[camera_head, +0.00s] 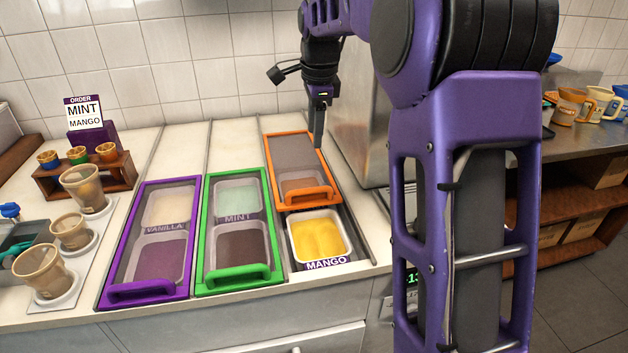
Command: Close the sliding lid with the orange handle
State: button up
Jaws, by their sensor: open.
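The orange-framed sliding lid (266,148) stands slid back toward the wall on the right rail. Its orange handle (306,197) is at its near end. The lid covers a brown topping behind, and the mango tub (318,238) in front of it is uncovered, with yellow topping inside. My gripper (318,140) points down over the right side of the orange lid, behind the handle. It is empty; whether its tip touches the lid I cannot tell.
The purple lid (120,255) and the green lid (212,210) lie forward over their tubs at left. A MINT MANGO order sign (84,115), cups (72,231) and a wooden cone rack (90,178) stand further left. A metal box (357,110) stands close right of the orange lid.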

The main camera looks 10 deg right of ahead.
aim_at(312, 189)
jog(key=b+x, duration=0.2)
jog(key=x, duration=1.5)
jog(key=shift+s+f+b, duration=0.15)
jog(key=shift+f+b, duration=0.05)
jog(key=shift+b, duration=0.1)
grip_shut()
dwell(0.6)
